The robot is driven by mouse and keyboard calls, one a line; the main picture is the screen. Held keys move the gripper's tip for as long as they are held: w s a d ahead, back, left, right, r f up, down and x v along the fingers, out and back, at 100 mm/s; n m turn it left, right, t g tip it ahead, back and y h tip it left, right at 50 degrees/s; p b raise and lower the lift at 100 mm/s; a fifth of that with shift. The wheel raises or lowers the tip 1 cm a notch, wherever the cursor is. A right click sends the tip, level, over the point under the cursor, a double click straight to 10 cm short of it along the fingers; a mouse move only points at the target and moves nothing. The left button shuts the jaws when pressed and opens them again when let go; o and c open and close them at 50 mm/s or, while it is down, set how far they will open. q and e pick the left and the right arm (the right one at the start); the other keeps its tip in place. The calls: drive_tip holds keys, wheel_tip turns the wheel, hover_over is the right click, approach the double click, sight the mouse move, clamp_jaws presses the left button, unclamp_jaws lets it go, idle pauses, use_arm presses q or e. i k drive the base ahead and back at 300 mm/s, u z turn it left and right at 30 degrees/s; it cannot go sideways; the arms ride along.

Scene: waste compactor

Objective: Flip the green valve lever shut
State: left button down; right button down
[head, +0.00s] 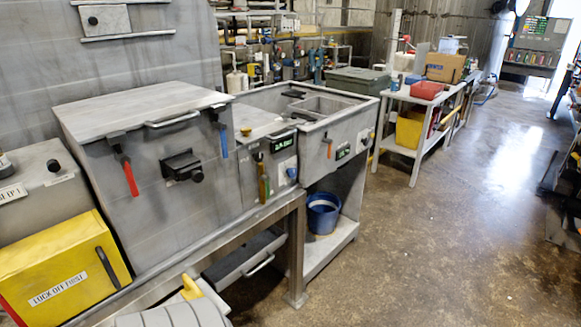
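Neither of my grippers shows in the head view, so nothing is seen touching the lever.
A red lever (130,178) and a blue lever (223,141) hang on the large grey box (165,200). An orange lever (329,148) is on the sink unit. A yellow lock-off box (60,270) stands at left. Open floor (430,250) lies right.

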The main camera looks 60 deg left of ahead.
sight(266, 179)
drive_tip(key=u, duration=0.35)
drive_tip(key=i, duration=1)
drive_tip(key=u, duration=1)
drive_tip(key=i, duration=0.45)
drive_tip(key=u, duration=0.3)
